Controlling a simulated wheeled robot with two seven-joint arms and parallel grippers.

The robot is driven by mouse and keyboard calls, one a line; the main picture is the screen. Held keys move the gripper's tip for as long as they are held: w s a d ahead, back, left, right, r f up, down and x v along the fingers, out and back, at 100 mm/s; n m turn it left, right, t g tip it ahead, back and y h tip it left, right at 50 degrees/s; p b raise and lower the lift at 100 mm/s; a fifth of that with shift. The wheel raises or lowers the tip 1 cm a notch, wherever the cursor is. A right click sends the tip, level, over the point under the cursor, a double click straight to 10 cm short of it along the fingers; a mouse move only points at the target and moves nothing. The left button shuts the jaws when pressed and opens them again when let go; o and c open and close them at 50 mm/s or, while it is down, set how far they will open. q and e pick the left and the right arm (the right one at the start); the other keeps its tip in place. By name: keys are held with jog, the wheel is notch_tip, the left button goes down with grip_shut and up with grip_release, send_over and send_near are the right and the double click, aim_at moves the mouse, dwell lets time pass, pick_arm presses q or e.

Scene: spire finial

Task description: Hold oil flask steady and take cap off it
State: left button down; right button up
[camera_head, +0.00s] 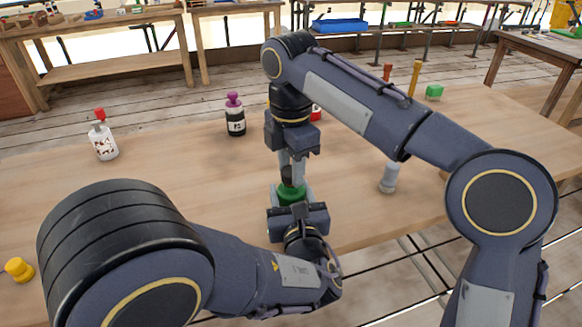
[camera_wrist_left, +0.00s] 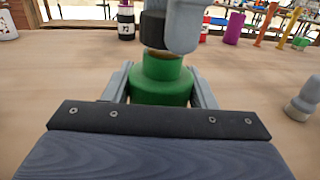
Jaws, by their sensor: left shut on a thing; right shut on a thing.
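The green oil flask (camera_head: 291,194) stands upright near the front edge of the wooden table; it also shows in the left wrist view (camera_wrist_left: 161,84). My left gripper (camera_head: 291,190) is shut around the flask's body from the front, one finger on each side. A dark cap (camera_wrist_left: 152,28) is at the top of the flask, above its neck. My right gripper (camera_head: 291,168) reaches down from above and is shut on the cap. One grey finger hides part of the cap and neck. I cannot tell whether the cap is apart from the neck.
A white bottle with a red top (camera_head: 104,138) and a dark bottle with a purple top (camera_head: 235,115) stand behind to the left. A yellow piece (camera_head: 19,269) lies front left. A grey-white bottle (camera_head: 389,178) and a green block (camera_head: 434,92) are to the right.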

jog(key=shift+r, duration=0.1)
jog(key=shift+r, duration=1.9)
pick_arm(q)
jog(key=c, duration=0.5)
grip_release()
jog(key=shift+s, duration=0.1)
